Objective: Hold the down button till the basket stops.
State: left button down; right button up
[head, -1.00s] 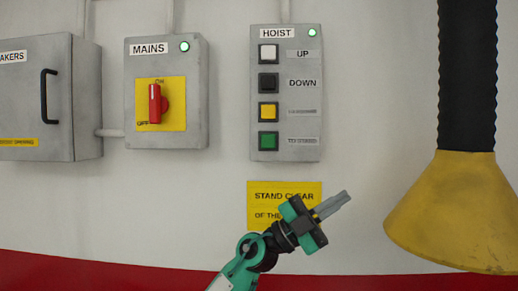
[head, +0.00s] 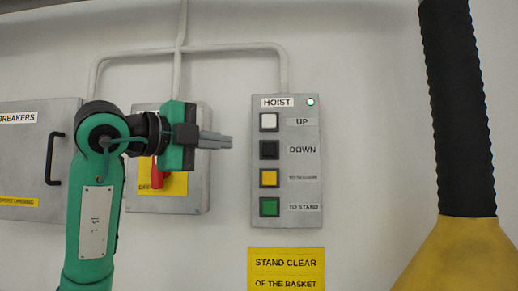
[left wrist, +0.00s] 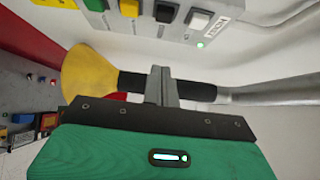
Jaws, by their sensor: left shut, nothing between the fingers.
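The grey HOIST panel (head: 286,215) is on the wall in the head view, with a lit green lamp at its top right. Its black DOWN button (head: 269,150) is second from the top, under the white UP button (head: 269,122). My left gripper (head: 228,141) is shut and empty. Its fingertips point right, and in the picture they lie just left of the panel at about the height of the DOWN button, apart from it. In the left wrist view the fingers (left wrist: 161,86) are together, and the panel's DOWN button (left wrist: 166,11) shows at the top edge. The basket is not in view.
A yellow button (head: 269,179) and a green button (head: 269,207) sit below DOWN. The MAINS box (head: 198,195) is partly hidden behind my left gripper. A yellow STAND CLEAR sign (head: 286,265) is below the panel. A black hose (head: 462,120) with a yellow hood (head: 465,260) hangs at the right.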

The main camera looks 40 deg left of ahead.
pick_arm(q)
jog(key=shift+w+a, duration=0.1)
jog(key=shift+a, duration=0.1)
jog(key=p, duration=0.7)
send_near(274, 150)
jog(key=d+x, duration=0.1)
jog(key=x, duration=0.4)
jog(key=shift+w+a+p, duration=0.25)
jog(key=shift+a+p, duration=0.2)
jog(key=shift+a, duration=0.05)
jog(key=shift+w, duration=0.1)
jog(key=shift+d, duration=0.1)
